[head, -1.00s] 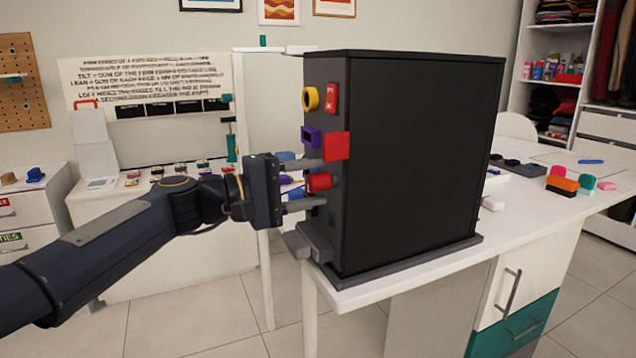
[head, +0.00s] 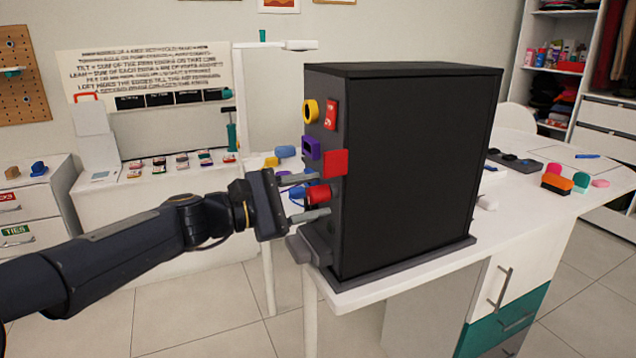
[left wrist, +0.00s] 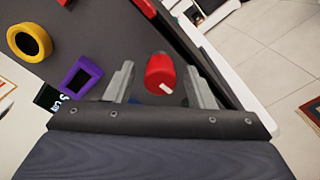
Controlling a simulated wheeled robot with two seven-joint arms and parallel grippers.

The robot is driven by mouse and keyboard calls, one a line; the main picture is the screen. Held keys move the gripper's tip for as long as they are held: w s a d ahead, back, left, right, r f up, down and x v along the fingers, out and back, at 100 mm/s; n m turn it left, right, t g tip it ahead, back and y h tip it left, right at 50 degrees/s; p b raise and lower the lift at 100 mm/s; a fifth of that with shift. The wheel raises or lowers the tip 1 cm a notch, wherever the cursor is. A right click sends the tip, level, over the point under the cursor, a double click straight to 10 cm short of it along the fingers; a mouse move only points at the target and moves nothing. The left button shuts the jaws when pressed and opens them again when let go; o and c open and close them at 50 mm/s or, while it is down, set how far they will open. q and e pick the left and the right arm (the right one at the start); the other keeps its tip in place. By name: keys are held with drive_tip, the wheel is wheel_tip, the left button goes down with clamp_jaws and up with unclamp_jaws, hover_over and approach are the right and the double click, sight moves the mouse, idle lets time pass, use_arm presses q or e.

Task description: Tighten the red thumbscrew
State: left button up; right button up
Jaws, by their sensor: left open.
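The red thumbscrew (head: 318,194) is a short red cylinder on the front face of a tall dark cabinet (head: 425,170). In the left wrist view the red thumbscrew (left wrist: 160,73) shows a pale mark on its end and sits between my two fingers. My left gripper (head: 318,196) is open, with one finger above the thumbscrew and one below it. In the left wrist view a gap shows between each finger of my left gripper (left wrist: 163,84) and the thumbscrew. My right gripper is not in view.
Above the thumbscrew on the same face are a red square block (head: 335,163), a purple square piece (head: 311,148), a yellow ring (head: 310,111) and a red plate (head: 331,114). A grey ledge (head: 308,246) juts out below. The white table (head: 400,283) carries the cabinet.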

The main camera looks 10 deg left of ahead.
use_arm(q)
drive_tip(key=n+p, duration=0.5)
drive_tip(key=p, duration=0.1)
drive_tip(key=shift+r+n, duration=0.15)
drive_tip(key=shift+n, duration=0.25)
drive_tip(key=n+p, duration=0.2)
drive_tip(key=p, duration=0.1)
drive_tip(key=shift+n, duration=0.4)
drive_tip(key=shift+n+p, duration=0.4)
drive_tip(key=shift+p, duration=0.05)
